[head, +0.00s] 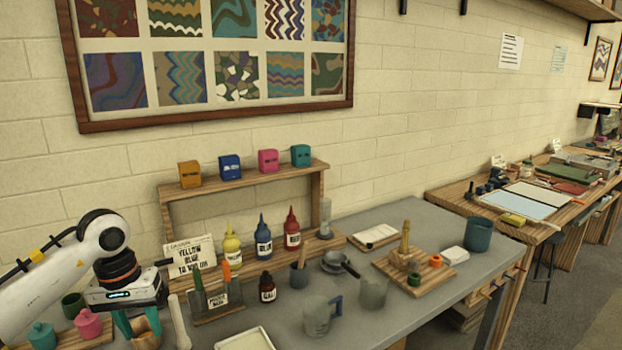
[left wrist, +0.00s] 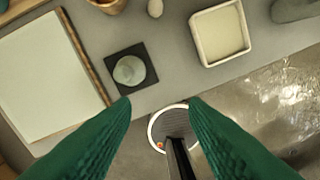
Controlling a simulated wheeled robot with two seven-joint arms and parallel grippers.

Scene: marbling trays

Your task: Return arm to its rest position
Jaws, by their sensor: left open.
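My left arm comes in from the left in the head view, and its gripper (head: 136,322) is over the left end of the grey table (head: 395,318). Its green fingers point down and are apart, with a tan wooden pot (head: 146,336) showing by them. In the left wrist view the gripper (left wrist: 158,106) is open, with nothing held between the green fingers. A round white-rimmed bin (left wrist: 152,132) shows below, beyond the table edge. My right gripper is in neither view.
Teal (head: 41,334) and pink (head: 87,324) lidded jars stand near my left gripper. A sign (head: 190,256), yellow (head: 232,247), blue (head: 264,240) and red (head: 292,232) bottles stand farther back. A white tray (left wrist: 220,35) and dark square mat (left wrist: 123,58) lie near the table edge.

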